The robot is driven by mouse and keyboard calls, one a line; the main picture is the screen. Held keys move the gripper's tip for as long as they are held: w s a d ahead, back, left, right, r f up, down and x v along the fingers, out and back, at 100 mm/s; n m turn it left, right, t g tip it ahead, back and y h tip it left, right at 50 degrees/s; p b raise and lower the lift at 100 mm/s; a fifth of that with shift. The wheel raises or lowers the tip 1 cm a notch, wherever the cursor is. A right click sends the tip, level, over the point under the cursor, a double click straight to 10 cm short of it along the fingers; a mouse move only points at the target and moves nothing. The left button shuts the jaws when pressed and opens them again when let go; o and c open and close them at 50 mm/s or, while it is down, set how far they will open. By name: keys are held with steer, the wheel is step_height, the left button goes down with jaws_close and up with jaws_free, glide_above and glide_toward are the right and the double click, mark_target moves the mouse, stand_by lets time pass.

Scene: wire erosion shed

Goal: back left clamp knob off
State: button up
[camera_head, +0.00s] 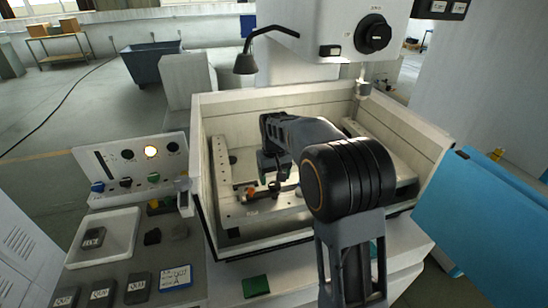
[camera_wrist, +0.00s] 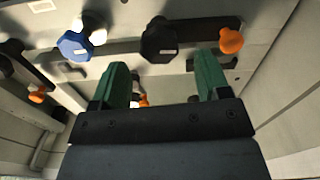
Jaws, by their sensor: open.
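In the wrist view, my gripper (camera_wrist: 164,78) has two green-tipped fingers spread apart with nothing held between them. A black faceted knob (camera_wrist: 160,40) on a dark clamp bar lies just beyond the fingertips, between their lines. A blue knob (camera_wrist: 74,45) sits to its left and an orange knob (camera_wrist: 231,41) to its right. Another orange knob (camera_wrist: 37,94) is at the far left, and an orange part shows partly hidden between the fingers. In the head view, an orange knob (camera_head: 251,192) shows in the tank below my arm. I cannot tell which knob is the back left one.
The pale tank (camera_head: 325,103) has raised walls around my gripper. The machine head (camera_head: 330,25) hangs over its back. A control panel (camera_head: 135,165), a white tray (camera_head: 120,235) and dark labelled blocks (camera_head: 138,288) stand left. A blue panel (camera_head: 485,220) is at right.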

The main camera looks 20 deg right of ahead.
step_height(320, 180, up, 11)
stand_by(0.4)
glide_toward(274, 183)
steer(key=s, duration=0.4)
steer(key=s+f+m+t, duration=0.1)
steer(key=s+t, duration=0.3)
steer(key=s, duration=1.5)
steer(key=shift+f, duration=0.45)
